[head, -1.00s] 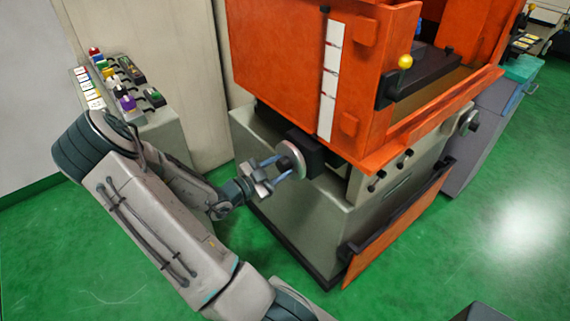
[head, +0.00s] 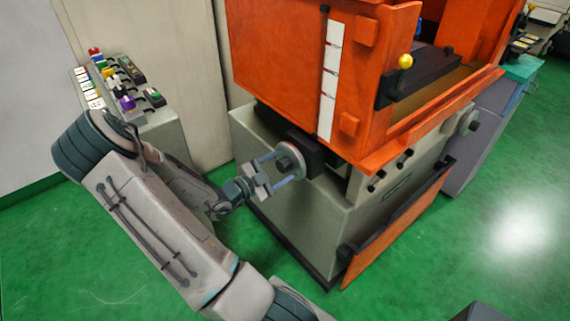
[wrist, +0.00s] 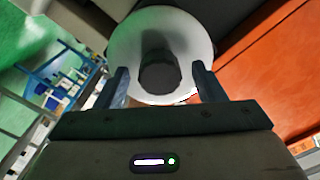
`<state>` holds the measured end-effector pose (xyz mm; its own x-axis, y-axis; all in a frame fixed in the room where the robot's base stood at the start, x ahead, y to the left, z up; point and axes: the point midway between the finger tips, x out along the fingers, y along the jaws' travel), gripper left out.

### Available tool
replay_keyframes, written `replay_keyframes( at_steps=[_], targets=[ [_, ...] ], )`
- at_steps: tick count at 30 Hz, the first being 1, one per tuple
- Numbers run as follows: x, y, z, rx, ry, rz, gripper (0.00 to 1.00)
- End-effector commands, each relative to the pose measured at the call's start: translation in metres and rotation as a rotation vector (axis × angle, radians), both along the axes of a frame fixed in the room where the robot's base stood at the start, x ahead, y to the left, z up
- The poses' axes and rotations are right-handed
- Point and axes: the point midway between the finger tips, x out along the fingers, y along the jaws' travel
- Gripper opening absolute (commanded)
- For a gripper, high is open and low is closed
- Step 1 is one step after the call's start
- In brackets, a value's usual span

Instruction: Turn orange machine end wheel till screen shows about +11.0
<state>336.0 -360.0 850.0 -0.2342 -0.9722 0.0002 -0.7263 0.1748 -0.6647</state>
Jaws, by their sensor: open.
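The orange machine (head: 285,60) stands on a grey base (head: 300,215). Its end wheel (head: 291,160) is a pale disc with a dark hub, on a black block at the machine's left end. In the wrist view the wheel (wrist: 125,45) fills the upper middle, its dark hub (wrist: 159,72) towards me. My gripper (head: 280,170) is open at the wheel; in the wrist view its two fingers (wrist: 160,85) stand to either side of the hub, over the wheel's lower rim. I cannot tell whether they touch it. No screen reading is legible.
A grey control console (head: 150,118) with coloured knobs stands behind my arm. A hinged orange panel (head: 395,230) leans out low at the front.

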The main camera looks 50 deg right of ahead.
Motion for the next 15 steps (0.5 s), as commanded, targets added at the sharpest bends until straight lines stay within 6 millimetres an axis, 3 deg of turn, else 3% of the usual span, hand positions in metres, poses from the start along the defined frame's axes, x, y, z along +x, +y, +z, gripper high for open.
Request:
replay_keyframes(
  at_steps=[15],
  targets=[
    [0.010, 0.039, 0.000, 0.001, 0.000, 0.002, 0.63]
  ],
)
